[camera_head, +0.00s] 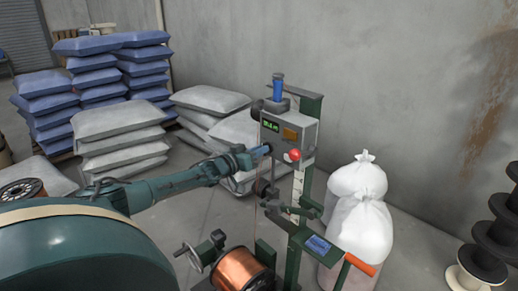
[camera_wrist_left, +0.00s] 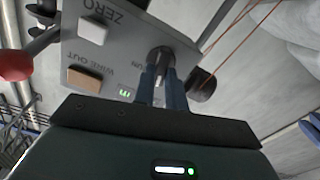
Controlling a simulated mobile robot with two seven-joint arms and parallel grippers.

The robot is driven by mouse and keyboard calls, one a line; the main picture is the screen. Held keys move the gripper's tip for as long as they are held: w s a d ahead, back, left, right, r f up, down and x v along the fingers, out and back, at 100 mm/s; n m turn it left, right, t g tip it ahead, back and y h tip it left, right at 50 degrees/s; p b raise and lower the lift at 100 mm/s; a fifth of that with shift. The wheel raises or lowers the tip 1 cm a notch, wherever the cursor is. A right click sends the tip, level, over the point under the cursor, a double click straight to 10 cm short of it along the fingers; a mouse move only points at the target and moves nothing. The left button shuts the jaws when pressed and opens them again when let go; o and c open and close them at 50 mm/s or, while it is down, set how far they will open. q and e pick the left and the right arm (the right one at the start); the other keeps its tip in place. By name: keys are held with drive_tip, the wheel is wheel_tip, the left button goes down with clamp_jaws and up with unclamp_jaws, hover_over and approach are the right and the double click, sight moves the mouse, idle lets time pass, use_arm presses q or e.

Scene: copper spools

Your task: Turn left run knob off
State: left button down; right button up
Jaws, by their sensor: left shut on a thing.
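The run knob (camera_wrist_left: 162,56) is a small dark knob on the grey panel, next to lettering partly hidden that ends in "UN". In the wrist view my left gripper (camera_wrist_left: 163,72) has its two blue fingers closed on the knob's sides. In the head view my left gripper (camera_head: 265,149) reaches in from the left and touches the left side of the grey control box (camera_head: 303,139). The knob itself is hidden there by the fingers. Which way the knob points is hard to tell. My right gripper is in neither view.
The box carries a green display (camera_head: 271,126), an orange button (camera_head: 291,134) and a red ball (camera_head: 295,155). A copper spool (camera_head: 240,272) sits below. White sacks (camera_head: 358,220) stand right of the machine, and stacked bags (camera_head: 118,135) stand behind the arm.

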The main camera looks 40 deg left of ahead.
use_arm(q)
drive_tip(key=shift+n, duration=2)
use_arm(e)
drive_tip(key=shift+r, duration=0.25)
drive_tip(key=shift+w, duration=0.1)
use_arm(q)
drive_tip(key=c, duration=1.4)
unclamp_jaws()
drive_tip(key=shift+c, duration=0.2)
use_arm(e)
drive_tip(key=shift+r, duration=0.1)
use_arm(q)
drive_tip(key=s+a+p, duration=0.1)
drive_tip(key=s+p, duration=0.2)
drive_tip(key=s, duration=1)
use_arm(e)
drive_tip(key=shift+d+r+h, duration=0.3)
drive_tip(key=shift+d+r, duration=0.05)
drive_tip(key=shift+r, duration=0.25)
